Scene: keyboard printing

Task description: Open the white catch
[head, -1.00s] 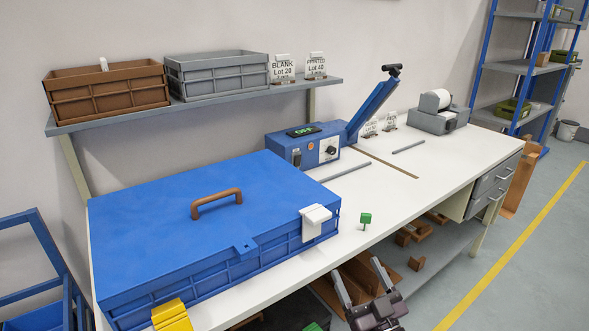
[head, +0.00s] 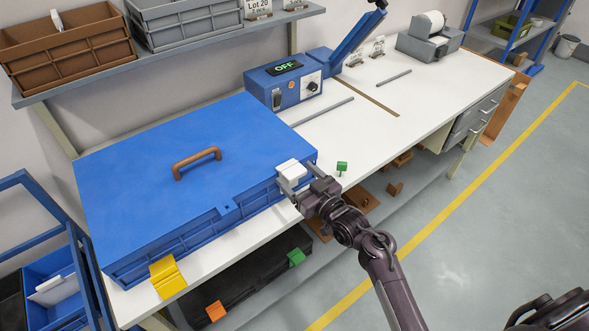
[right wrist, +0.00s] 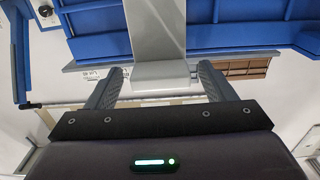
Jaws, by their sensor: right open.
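The white catch (head: 290,173) sits on the front edge of the closed blue crate lid (head: 130,165), near the crate's right corner. My right gripper (head: 303,184) is at the catch, its open fingers to either side of it. In the right wrist view the pale catch (right wrist: 157,72) lies between the two spread fingers of my right gripper (right wrist: 157,88). I cannot tell whether the fingers touch it. A yellow catch (head: 167,277) is at the crate's front left. My left gripper is not in view.
A brown handle (head: 197,162) stands on the lid. A small green piece (head: 342,167) is on the white bench (head: 385,120), right of my gripper. A blue machine reading OFF (head: 283,88) stands behind. A dark case (head: 250,285) lies below the bench.

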